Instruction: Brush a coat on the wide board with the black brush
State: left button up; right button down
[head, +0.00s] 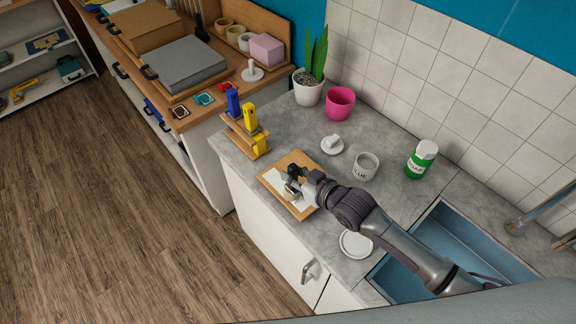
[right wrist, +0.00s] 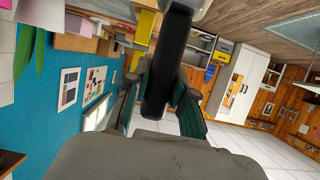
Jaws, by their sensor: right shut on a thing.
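The wide board (head: 298,159) lies on the grey counter, light wood with a white patch over part of its face. My right gripper (head: 293,178) is low over the board and shut on the black brush. In the right wrist view the brush's black handle (right wrist: 168,80) stands between the two fingers (right wrist: 160,100). The brush end shows pale (head: 289,192) by the white patch; whether it touches the board is hard to tell. My arm and gripper cover the board's right part. My left gripper is not in view.
A white glue pot (head: 365,168), a white knobbed lid (head: 332,146) and a green-and-white bottle (head: 421,160) stand right of the board. A rack (head: 238,132) holds blue and yellow tools at the left. A white round dish (head: 355,244) lies near the blue sink (head: 455,240).

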jog(key=s+d+p, duration=0.1)
jog(key=s, duration=0.1)
jog(key=s+d+p, duration=0.1)
jog(key=s+d, duration=0.1)
jog(key=shift+s+d, duration=0.1)
jog(key=shift+s, duration=0.05)
dwell(0.4)
dwell(0.4)
jog(key=shift+w+d+b, duration=0.3)
jog(key=shift+w+d, duration=0.45)
jog(key=shift+d, duration=0.25)
jog(key=shift+w+d+b, duration=0.3)
jog(key=shift+w+d, duration=0.45)
jog(key=shift+d, duration=0.2)
jog(key=w+a+b, duration=0.6)
jog(key=w+a, duration=0.3)
jog(key=w, duration=0.3)
dwell(0.3)
jog(key=shift+w+d+f+b, duration=0.1)
jog(key=shift+w+b, duration=0.05)
jog(key=shift+b, duration=0.2)
